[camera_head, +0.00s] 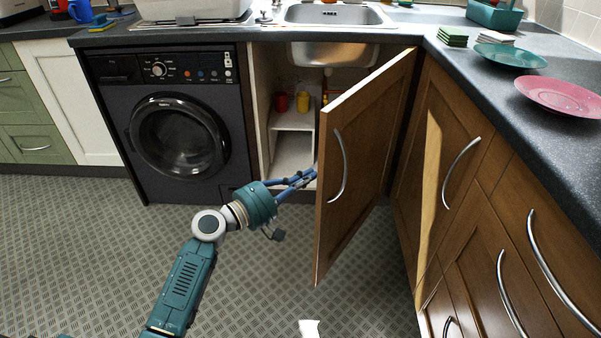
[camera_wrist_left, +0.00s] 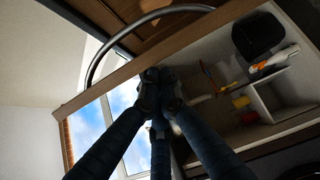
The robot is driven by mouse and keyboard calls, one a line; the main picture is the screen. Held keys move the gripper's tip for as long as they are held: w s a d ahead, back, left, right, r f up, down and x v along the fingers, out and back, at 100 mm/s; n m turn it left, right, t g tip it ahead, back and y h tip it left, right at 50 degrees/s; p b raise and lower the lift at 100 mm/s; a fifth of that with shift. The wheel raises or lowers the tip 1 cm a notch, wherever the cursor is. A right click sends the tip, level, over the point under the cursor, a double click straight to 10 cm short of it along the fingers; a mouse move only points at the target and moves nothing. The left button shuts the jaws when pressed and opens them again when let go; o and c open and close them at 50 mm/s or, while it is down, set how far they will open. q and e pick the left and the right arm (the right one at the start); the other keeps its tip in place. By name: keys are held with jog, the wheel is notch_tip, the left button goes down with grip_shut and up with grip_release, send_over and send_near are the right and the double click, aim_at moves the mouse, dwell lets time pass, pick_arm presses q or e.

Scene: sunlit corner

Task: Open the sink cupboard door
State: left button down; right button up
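The sink cupboard door (camera_head: 362,150) is brown wood with a curved metal handle (camera_head: 339,165). It stands swung well open, with the cupboard inside showing to its left. My left gripper (camera_head: 313,174) is at the door's free edge, below the handle's middle, with its tips at the inner side. In the left wrist view its dark fingers (camera_wrist_left: 159,90) come together at the tips beside the door edge (camera_wrist_left: 200,45), with the handle (camera_wrist_left: 125,40) beyond. Nothing shows between the fingers; exact contact with the door is unclear. My right gripper is out of view.
A dark washing machine (camera_head: 178,137) stands left of the cupboard. Inside are a red mug (camera_head: 281,102) and a yellow mug (camera_head: 303,101) on a shelf, under the sink (camera_head: 335,54). Wooden cupboards (camera_head: 470,185) with handles run along the right. The floor (camera_head: 270,290) in front is mostly clear.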

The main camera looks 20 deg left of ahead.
pick_arm(q)
jog(key=s+d+p, duration=0.2)
jog(key=d, duration=0.8)
jog(key=s+d+p, duration=0.2)
jog(key=d, duration=0.9)
jog(key=shift+s+d, duration=0.2)
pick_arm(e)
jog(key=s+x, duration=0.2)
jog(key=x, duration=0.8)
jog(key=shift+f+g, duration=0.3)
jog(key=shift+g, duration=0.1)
pick_arm(q)
jog(key=shift+a+r, duration=0.1)
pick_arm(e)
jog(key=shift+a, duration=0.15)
